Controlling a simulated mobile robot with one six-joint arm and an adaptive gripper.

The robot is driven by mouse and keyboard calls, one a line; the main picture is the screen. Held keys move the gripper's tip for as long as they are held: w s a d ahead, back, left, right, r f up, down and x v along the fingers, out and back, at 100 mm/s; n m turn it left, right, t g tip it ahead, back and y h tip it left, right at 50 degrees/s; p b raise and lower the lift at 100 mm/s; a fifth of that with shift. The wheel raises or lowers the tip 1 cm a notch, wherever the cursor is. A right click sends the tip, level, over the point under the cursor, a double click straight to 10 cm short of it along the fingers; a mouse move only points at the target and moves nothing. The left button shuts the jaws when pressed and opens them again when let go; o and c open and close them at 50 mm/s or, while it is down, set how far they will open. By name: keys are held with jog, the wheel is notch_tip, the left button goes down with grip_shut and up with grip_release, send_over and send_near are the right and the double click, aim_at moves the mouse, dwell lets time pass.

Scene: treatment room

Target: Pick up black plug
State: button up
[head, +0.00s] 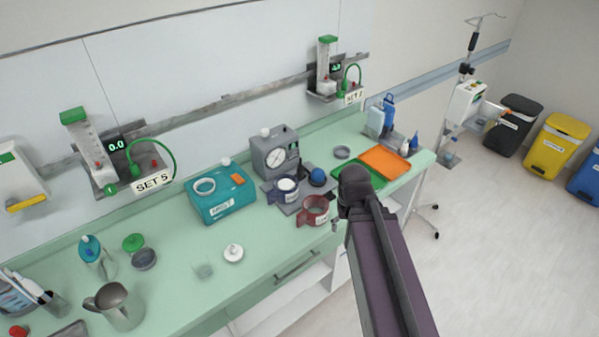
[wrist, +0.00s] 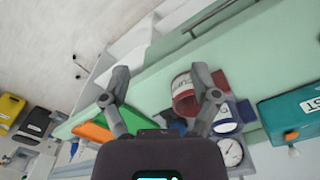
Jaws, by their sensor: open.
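My gripper (wrist: 160,97) is open and empty in the wrist view, its two fingers spread above the green counter. In the head view my arm covers the gripper. I cannot make out a black plug for certain in either view; it may be hidden or too small to tell. Near the fingers in the wrist view is a dark red cup (wrist: 184,90), close to the right finger. The same red cup (head: 315,212) stands near the counter's front edge in the head view, left of my arm.
On the counter (head: 180,295) stand a white-and-blue cup (head: 287,190), a grey gauge box (head: 275,152), a teal box (head: 221,198) and a metal jug (head: 118,307). An orange tray (head: 386,162) lies right of my arm's end. Bins stand on the floor at right.

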jog(key=n+t+y+p, duration=0.1)
jog(key=n+t+p, duration=0.3)
jog(key=p, duration=0.3)
send_near(301, 168)
notch_tip(301, 168, up, 3)
jog(key=d, duration=0.1)
jog(key=shift+s+f, duration=0.15)
jog(key=shift+s, duration=0.4)
jog(key=shift+f, duration=0.1)
jog(key=b+x, duration=0.7)
jog(key=x, duration=0.1)
jog(key=shift+w+a+b, duration=0.1)
jog(key=shift+w+b, duration=0.05)
jog(key=shift+b, duration=0.15)
jog(key=shift+f, duration=0.15)
jog(key=shift+a+b+x, duration=0.15)
jog(key=shift+b+x, duration=1.15)
jog(key=shift+a+b+x, duration=0.1)
jog(key=shift+b+x, duration=1.15)
jog(key=shift+x, duration=0.05)
